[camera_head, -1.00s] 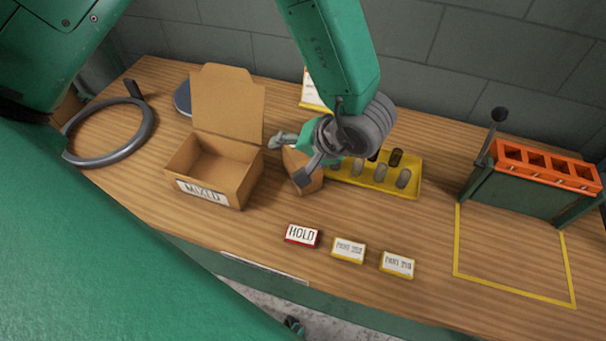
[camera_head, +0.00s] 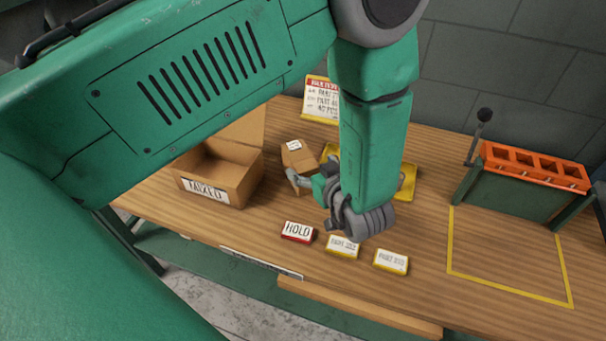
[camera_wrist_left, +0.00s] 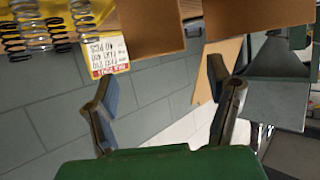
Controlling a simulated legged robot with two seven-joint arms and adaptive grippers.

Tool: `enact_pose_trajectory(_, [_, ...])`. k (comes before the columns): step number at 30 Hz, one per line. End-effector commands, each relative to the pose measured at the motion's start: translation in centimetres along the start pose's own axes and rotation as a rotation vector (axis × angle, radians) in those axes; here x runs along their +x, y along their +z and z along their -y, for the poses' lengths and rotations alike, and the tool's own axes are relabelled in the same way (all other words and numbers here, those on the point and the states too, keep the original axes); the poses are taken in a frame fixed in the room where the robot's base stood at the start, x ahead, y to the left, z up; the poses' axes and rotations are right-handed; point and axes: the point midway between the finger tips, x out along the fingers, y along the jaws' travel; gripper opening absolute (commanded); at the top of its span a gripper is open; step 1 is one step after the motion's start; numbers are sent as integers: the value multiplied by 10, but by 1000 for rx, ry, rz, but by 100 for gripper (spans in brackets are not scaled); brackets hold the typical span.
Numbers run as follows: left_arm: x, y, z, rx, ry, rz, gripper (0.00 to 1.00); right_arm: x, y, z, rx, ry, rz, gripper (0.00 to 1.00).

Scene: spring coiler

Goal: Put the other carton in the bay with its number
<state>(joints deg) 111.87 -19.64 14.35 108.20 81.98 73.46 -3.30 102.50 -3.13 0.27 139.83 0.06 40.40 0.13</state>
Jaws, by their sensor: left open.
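A small brown carton (camera_head: 297,158) with a white label on top stands on the bench, right of the open box marked MIXED (camera_head: 215,185). The label's number is too small to read. My left gripper (camera_head: 313,202) is open, in front of and right of the carton. One finger overlaps the carton's lower front in the head view; I cannot tell whether it touches. In the left wrist view the fingers (camera_wrist_left: 165,105) are apart with nothing between them. A HOLD plate (camera_head: 298,231) and two yellow-edged PART plates (camera_head: 343,246) (camera_head: 391,262) lie along the front; their numbers are unclear.
A yellow tray (camera_head: 408,182) is mostly behind my arm; springs (camera_wrist_left: 45,25) show in the wrist view. A sign (camera_head: 320,98) stands at the back. An orange-topped rack (camera_head: 535,165) stands right, behind an empty yellow outline (camera_head: 510,287). A wooden strip (camera_head: 360,307) shows below the bench's front edge.

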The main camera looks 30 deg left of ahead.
Motion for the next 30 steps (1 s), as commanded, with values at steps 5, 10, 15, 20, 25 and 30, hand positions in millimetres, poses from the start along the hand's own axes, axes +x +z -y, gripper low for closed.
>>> enact_pose_trajectory(5, [21,1,1,0,0,2,74,11,1,0,0,0,0,40])
enact_pose_trajectory(10, [31,0,1,-1,-1,2,74,16,1,0,0,0,0,40])
enact_pose_trajectory(15, [54,1,-3,-1,-2,0,74,32,2,0,0,0,0,40])
enact_pose_trajectory(20, [72,0,-4,0,-1,0,74,42,2,0,0,0,0,40])
enact_pose_trajectory(25, [73,-2,-5,1,0,0,74,40,2,0,0,0,0,40])
enact_pose_trajectory(30, [73,-2,-4,1,0,0,35,40,2,0,0,0,0,40])
